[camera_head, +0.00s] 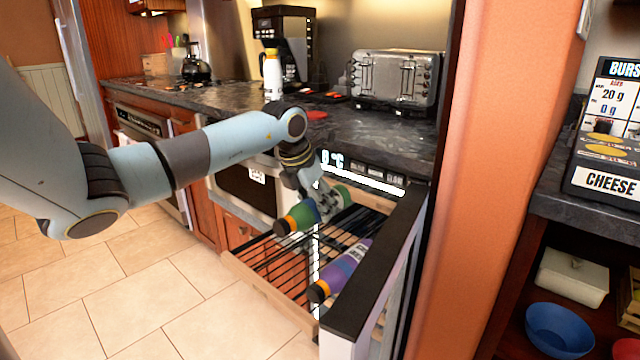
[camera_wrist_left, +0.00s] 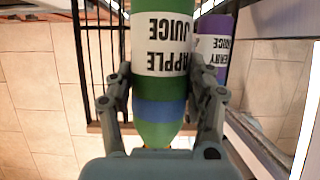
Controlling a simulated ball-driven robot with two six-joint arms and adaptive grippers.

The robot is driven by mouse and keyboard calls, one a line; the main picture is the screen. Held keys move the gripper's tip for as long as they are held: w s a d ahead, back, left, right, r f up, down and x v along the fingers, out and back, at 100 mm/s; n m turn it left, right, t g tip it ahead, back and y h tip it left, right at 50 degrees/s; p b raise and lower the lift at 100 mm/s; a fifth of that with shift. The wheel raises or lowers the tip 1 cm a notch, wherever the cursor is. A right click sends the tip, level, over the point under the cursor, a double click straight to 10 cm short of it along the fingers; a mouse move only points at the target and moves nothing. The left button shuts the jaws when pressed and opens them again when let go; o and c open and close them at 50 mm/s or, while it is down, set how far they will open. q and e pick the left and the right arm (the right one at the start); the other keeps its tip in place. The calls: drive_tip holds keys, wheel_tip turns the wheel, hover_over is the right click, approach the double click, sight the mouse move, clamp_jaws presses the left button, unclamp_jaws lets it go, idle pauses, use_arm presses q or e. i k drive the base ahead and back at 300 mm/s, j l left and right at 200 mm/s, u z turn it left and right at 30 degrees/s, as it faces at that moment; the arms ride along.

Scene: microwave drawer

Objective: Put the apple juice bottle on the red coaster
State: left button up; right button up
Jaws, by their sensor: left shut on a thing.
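The green apple juice bottle (camera_head: 305,214) lies tilted over the open drawer in the head view. Its white label reads APPLE JUICE in the left wrist view (camera_wrist_left: 160,45). My left gripper (camera_head: 318,198) is shut on the bottle, with a finger on each side of it in the wrist view (camera_wrist_left: 160,100). I cannot tell if the bottle still touches the drawer rack. A red coaster (camera_head: 316,115) lies flat on the dark counter, above and behind the gripper. My right gripper is not in view.
A purple juice bottle (camera_head: 341,270) lies in the open drawer (camera_head: 262,268) beside the green one. A toaster (camera_head: 395,80), a white bottle (camera_head: 272,75) and a coffee maker (camera_head: 287,45) stand on the counter (camera_head: 375,125). An orange wall post (camera_head: 505,170) rises at right.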

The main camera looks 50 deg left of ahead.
sight(314, 114)
drive_tip(key=k+j, duration=0.1)
drive_tip(key=j, duration=0.3)
drive_tip(key=k+j, duration=0.15)
drive_tip(key=j, duration=0.25)
drive_tip(key=k+j+z, duration=0.1)
drive_tip(key=j, duration=0.3)
drive_tip(key=k+j, duration=0.15)
drive_tip(key=j, duration=0.25)
drive_tip(key=k+j, duration=0.15)
drive_tip(key=j, duration=0.25)
